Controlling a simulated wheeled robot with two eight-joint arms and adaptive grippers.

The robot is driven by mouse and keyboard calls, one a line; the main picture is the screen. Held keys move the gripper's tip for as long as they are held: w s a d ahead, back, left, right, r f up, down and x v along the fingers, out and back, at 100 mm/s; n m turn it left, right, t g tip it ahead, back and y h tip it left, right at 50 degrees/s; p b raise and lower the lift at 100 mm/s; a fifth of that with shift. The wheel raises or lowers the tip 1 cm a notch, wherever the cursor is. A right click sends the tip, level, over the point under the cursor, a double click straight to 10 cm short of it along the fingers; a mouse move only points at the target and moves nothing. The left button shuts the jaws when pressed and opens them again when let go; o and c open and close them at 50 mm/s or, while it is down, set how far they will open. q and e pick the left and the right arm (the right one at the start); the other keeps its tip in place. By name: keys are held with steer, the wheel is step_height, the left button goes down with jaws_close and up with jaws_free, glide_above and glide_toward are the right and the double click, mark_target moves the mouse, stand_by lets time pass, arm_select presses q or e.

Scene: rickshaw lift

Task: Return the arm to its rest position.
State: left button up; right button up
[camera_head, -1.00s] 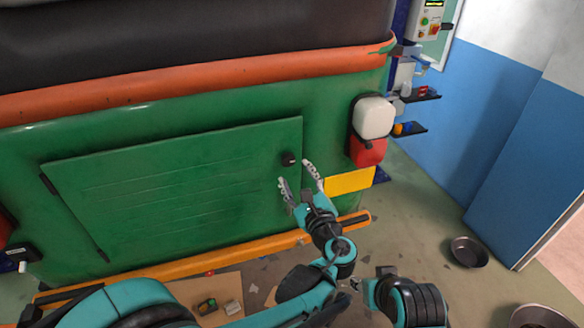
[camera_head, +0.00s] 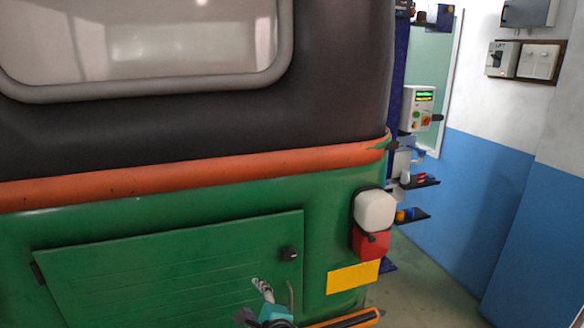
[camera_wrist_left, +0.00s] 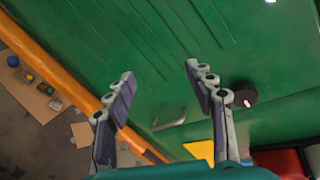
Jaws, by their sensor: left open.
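My left gripper (camera_head: 276,294) shows at the bottom of the head view, in front of the green rear panel of the rickshaw (camera_head: 200,215). Its two fingers are spread and nothing is between them. The left wrist view also shows the open fingers (camera_wrist_left: 165,95) against the green hatch (camera_wrist_left: 90,35). The hatch (camera_head: 170,275) looks closed, with a black knob (camera_head: 290,254) above and right of the gripper. The knob shows in the left wrist view (camera_wrist_left: 243,95) beside the right finger. The rest of the left arm is below the picture. My right gripper is not visible.
A white and red tail lamp (camera_head: 373,225) and a yellow plate (camera_head: 353,277) are on the rickshaw's right side. An orange bumper (camera_head: 345,320) lies low. A control box (camera_head: 418,109) stands behind it. Cardboard and small items (camera_wrist_left: 32,90) lie on the floor. Floor at right is clear.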

arm_select(q)
steer(key=s+a+f+n+g+h+b, duration=0.1)
steer(key=s+a+f+n+g+h, duration=0.1)
steer(key=s+a+f+n+g, duration=0.55)
steer(key=s+a+f+n+t+h+b, duration=0.1)
steer(key=s+f+n+t+h, duration=0.1)
steer(key=s+n, duration=0.9)
steer(key=shift+a+f+h, duration=0.3)
steer(key=shift+f+h, duration=0.45)
steer(key=shift+h, duration=0.25)
